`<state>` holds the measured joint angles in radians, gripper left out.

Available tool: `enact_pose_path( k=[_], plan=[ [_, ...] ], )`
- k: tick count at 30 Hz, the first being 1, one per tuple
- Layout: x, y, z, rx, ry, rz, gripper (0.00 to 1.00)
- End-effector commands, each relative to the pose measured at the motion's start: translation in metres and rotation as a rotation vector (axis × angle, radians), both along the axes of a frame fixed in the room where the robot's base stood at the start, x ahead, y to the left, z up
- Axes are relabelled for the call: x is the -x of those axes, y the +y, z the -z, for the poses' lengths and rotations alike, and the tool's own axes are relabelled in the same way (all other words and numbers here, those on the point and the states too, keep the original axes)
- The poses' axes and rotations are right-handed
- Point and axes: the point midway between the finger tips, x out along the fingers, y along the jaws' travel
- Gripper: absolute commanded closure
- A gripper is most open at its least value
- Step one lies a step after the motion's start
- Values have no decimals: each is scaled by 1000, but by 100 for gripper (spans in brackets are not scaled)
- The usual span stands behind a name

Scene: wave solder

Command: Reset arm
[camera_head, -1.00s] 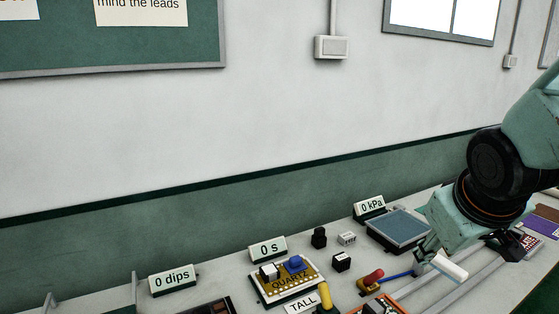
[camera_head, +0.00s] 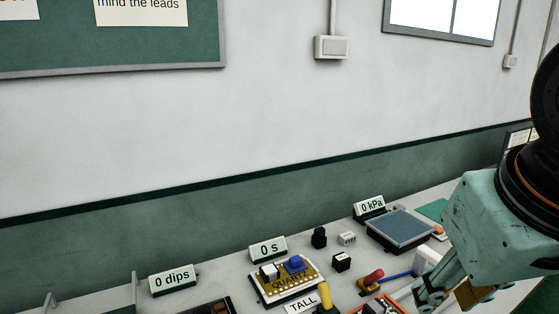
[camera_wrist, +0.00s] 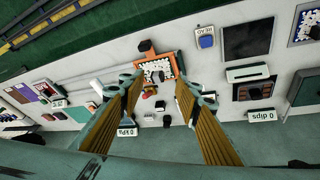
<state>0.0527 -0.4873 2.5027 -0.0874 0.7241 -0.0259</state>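My gripper (camera_head: 432,298) is at the lower right of the head view, over the front of the bench, with my arm rising to the right edge. In the wrist view my gripper (camera_wrist: 158,84) has its two fingers well apart. I see nothing held between them; an orange-framed board (camera_wrist: 167,67) shows beyond, on the bench below. In the head view the fingertips are partly cut off or hidden against the arm.
The bench holds a QUARTZ board (camera_head: 289,284), a blue-grey plate (camera_head: 400,229), a red-and-yellow item (camera_head: 371,278) and small black blocks (camera_head: 341,261). Signs read 0 dips (camera_head: 173,279), 0 s (camera_head: 267,248) and 0 kPa (camera_head: 369,207). A white piece (camera_head: 427,260) stands beside my gripper.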

Motion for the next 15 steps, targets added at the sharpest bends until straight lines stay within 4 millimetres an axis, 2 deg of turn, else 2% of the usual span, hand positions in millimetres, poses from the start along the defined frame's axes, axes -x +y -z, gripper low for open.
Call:
enact_pose_path(
  k=[3,9,15],
  plan=[
    [22,12,-5,-28,14,4,69],
    [52,28,-9,-68,42,9,69],
    [66,35,-11,-86,55,11,69]
  ],
)
